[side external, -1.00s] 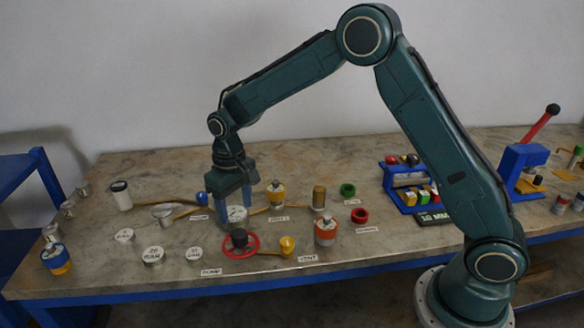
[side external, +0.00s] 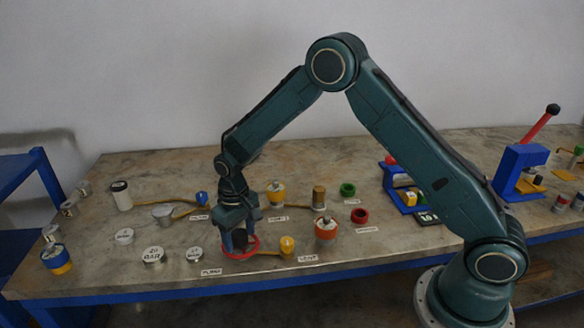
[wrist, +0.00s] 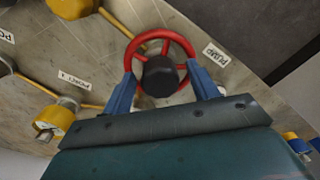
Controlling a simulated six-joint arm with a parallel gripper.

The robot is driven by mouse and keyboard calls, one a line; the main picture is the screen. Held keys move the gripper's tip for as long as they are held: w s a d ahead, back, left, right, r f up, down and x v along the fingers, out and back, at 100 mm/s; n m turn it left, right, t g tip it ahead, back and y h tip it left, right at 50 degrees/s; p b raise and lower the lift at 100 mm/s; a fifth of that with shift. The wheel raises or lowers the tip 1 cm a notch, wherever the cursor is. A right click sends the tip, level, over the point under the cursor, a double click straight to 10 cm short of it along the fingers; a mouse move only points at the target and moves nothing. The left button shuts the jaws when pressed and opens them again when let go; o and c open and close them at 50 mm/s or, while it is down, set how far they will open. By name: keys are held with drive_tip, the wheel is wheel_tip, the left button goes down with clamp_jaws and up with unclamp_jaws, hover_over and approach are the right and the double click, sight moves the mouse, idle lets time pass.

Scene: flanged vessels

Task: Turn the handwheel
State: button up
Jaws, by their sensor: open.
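The red handwheel (side external: 240,255) with a dark central hub lies near the front edge of the table, by the PUMP label. In the wrist view the red handwheel (wrist: 148,46) shows its rim and spokes around the dark hub. My gripper (side external: 239,243) is open and pointing down over the wheel. In the wrist view its two blue fingers (wrist: 163,92) stand on opposite sides of the hub, near the rim. I cannot tell whether they touch the rim.
A yellow valve handle (side external: 287,244) and an orange-and-white vessel (side external: 326,229) stand to the right. Round metal discs, one marked BAR (side external: 153,255), lie to the left. A blue stand with a red lever (side external: 521,167) is at the far right.

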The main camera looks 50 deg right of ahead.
drive_tip(key=c, duration=1)
drive_tip(key=shift+m, duration=0.4)
drive_tip(key=m, duration=1.1)
drive_tip(key=o, duration=1)
